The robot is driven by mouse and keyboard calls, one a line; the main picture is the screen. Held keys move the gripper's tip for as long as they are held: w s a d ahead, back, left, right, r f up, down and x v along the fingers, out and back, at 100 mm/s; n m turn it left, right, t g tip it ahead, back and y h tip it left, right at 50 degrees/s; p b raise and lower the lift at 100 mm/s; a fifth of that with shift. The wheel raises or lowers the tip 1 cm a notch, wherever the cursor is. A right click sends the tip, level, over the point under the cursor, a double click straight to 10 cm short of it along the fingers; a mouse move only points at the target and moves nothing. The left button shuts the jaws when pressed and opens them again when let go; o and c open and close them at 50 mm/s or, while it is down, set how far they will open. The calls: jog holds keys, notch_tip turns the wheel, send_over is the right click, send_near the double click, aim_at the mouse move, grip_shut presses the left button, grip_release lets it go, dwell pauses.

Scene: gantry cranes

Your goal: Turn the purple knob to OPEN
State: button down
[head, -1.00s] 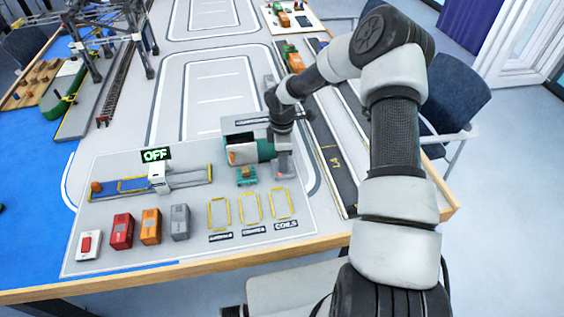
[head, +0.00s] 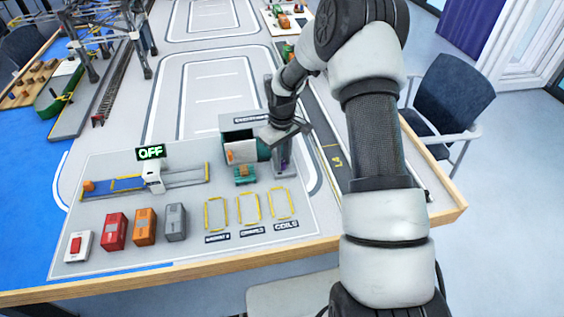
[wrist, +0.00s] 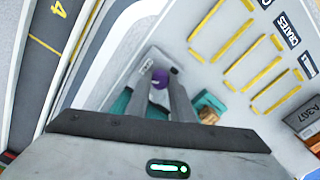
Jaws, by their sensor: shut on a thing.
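The purple knob (wrist: 160,77) shows in the wrist view between the tips of my two grey fingers. It sits on a grey panel (wrist: 143,68). My gripper (wrist: 162,86) is shut on the knob; the fingers hide its sides. In the head view my gripper (head: 284,158) points down at the grey post right of the teal-and-grey container box, and the knob is mostly hidden there. I cannot read any OPEN mark or tell the knob's angle.
The container box (head: 240,150) stands close left of my gripper, with a small teal cart (head: 245,174) in front. Yellow-outlined bays (head: 248,207) lie nearer. Red (head: 114,231), orange (head: 145,226) and grey (head: 176,222) containers stand left. A sign (head: 151,152) reads OFF.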

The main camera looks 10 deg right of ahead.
jog(key=m+b, duration=0.1)
jog(key=m, duration=0.4)
jog(key=shift+m+b, duration=0.3)
jog(key=shift+m, duration=0.1)
dwell(0.4)
jog(key=c, duration=1.5)
grip_release()
jog(key=shift+c, duration=0.2)
notch_tip(320, 180, up, 18)
jog(key=p, duration=0.1)
jog(key=shift+f+p, duration=0.25)
jog(key=shift+p, duration=0.1)
